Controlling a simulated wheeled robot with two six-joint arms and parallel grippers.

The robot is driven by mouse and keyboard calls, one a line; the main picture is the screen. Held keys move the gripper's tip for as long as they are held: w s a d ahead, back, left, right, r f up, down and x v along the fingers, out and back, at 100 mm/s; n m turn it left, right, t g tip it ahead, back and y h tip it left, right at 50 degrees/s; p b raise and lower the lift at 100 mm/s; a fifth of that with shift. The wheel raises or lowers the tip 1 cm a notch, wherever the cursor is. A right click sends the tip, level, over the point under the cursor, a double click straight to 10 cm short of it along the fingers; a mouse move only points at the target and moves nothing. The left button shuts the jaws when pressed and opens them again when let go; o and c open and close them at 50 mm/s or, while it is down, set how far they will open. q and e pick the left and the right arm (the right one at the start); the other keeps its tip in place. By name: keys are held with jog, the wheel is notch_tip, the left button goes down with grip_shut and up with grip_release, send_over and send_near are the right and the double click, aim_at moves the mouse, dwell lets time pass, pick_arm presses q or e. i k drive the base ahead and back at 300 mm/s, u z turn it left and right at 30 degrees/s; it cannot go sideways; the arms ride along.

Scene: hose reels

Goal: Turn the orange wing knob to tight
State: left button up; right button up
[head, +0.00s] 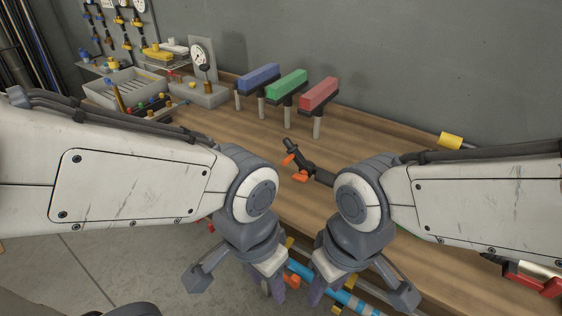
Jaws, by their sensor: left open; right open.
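A dark fitting (308,168) lies on the wooden bench beyond my wrists, with orange wing-like parts on it. One orange part (289,159) is at its upper left and another orange part (300,176) is lower down. I cannot tell which of them is the wing knob, nor how tight it is. My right arm partly covers the fitting's right end. My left gripper (273,286) and my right gripper (319,288) point down at the bottom middle, close together and in front of the bench's near edge. Both are open and apart from the orange parts.
Blue (258,77), green (286,85) and red (318,94) blocks stand on posts at the back. A gauge (198,56) and tray (118,90) are at the back left. A blue pipe (334,290) runs below my grippers. A yellow piece (451,141) lies at the back right.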

aim_at(302, 177)
jog(key=u, duration=0.2)
jog(key=k, duration=0.3)
jog(key=z, duration=0.1)
jog(key=i, duration=0.1)
jog(key=u, duration=0.95)
jog(key=k, duration=0.6)
jog(key=z, duration=0.7)
